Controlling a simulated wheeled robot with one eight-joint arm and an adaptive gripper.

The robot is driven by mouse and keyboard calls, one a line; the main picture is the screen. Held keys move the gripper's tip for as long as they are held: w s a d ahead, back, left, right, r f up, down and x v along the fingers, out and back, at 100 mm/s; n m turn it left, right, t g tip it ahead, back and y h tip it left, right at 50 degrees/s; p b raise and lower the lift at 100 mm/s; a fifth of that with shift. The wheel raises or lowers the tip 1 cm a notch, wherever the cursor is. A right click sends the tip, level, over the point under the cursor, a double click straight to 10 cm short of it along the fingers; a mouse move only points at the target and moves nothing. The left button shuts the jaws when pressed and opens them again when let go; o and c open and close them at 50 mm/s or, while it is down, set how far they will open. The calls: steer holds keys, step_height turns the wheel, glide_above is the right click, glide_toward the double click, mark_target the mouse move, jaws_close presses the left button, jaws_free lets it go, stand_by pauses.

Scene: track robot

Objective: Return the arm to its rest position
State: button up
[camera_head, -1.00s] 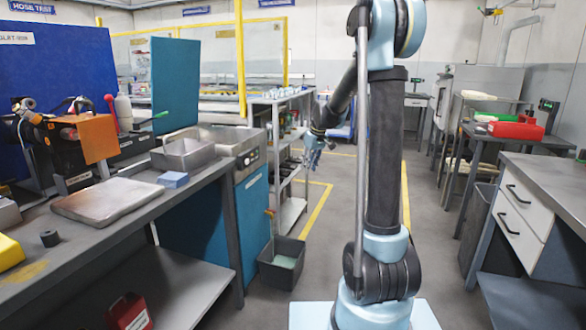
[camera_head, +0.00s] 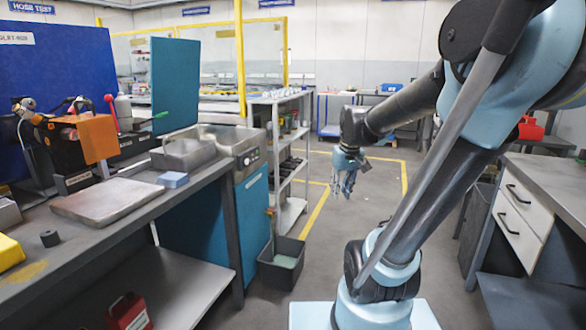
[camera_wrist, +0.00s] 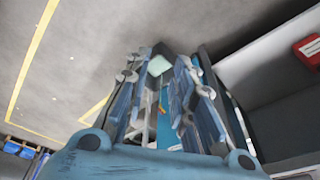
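My arm leans across the right half of the head view, its forearm pointing down and left. My gripper (camera_head: 342,190) hangs over the open floor aisle, fingers pointing down, clear of the benches. In the wrist view my gripper (camera_wrist: 162,68) has its two blue fingers apart, with a visible gap and nothing held between them. The floor and part of a bin show beyond the fingers.
A workbench (camera_head: 130,232) with a metal plate (camera_head: 107,199) and a blue block (camera_head: 173,179) stands left. A dark bin (camera_head: 282,268) sits on the floor beside it. A shelf rack (camera_head: 291,215) is behind. A drawer bench (camera_head: 522,217) stands right.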

steer(key=s+d+f+m, duration=0.1)
steer(key=s+f, duration=0.3)
steer(key=s, duration=0.4)
steer(key=s+d+f+m, duration=0.1)
steer(key=s+d+f, duration=0.1)
steer(key=s+f, duration=0.3)
steer(key=s, duration=0.2)
steer(key=shift+s+d+m+h, duration=0.2)
steer(key=shift+s+m+h, duration=0.1)
steer(key=shift+s+h, duration=0.1)
steer(key=shift+w+f, duration=0.25)
steer(key=shift+w, duration=0.25)
